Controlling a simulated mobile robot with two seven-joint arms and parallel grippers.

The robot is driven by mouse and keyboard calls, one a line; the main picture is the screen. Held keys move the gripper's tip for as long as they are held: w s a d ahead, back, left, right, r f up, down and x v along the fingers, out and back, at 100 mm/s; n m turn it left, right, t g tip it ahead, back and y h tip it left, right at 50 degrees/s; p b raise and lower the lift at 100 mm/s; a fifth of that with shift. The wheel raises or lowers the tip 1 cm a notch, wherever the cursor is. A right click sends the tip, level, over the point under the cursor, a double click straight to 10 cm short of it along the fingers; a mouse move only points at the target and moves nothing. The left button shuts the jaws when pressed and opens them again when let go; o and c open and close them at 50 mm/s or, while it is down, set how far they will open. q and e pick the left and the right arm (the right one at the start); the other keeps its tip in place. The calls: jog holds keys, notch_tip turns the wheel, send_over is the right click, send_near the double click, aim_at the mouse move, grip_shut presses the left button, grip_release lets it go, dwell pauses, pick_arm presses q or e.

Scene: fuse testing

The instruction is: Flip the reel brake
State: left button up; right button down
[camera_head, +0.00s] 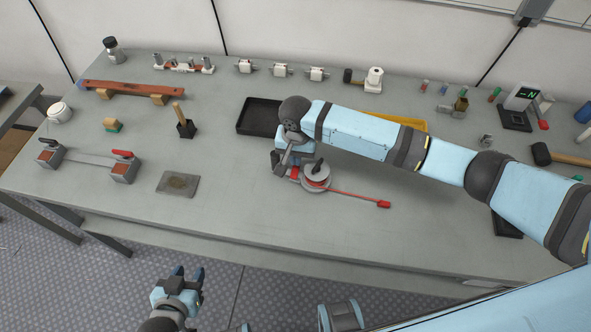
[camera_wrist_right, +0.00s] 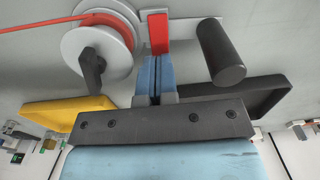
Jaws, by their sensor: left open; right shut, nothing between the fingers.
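The reel (camera_head: 316,172) stands on the grey table with red cable wound on it and a length running right to a red plug (camera_head: 383,204). In the right wrist view the reel (camera_wrist_right: 75,47) has a black crank knob. A red brake lever (camera_wrist_right: 158,30) stands beside the reel, left of a black cylindrical handle (camera_wrist_right: 220,52). My right gripper (camera_wrist_right: 155,60) is shut and empty, its blue fingertips at the lower end of the red lever; I cannot tell whether they touch. My left gripper (camera_head: 188,272) is open and empty in front of the table edge.
A black tray (camera_head: 245,127) and a yellow tray (camera_head: 415,123) lie behind my right arm. A dark plate (camera_head: 178,184) and a two-block clamp fixture (camera_head: 88,160) are at left.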

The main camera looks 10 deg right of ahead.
jog(key=shift+f, duration=1.4)
dwell(0.6)
jog(key=shift+s, duration=0.1)
notch_tip(320, 180, up, 6)
jog(key=p, duration=0.6)
jog(key=shift+f+p, duration=0.25)
jog(key=shift+p, duration=0.05)
jog(key=shift+r+p, duration=0.75)
jog(key=shift+p, duration=0.2)
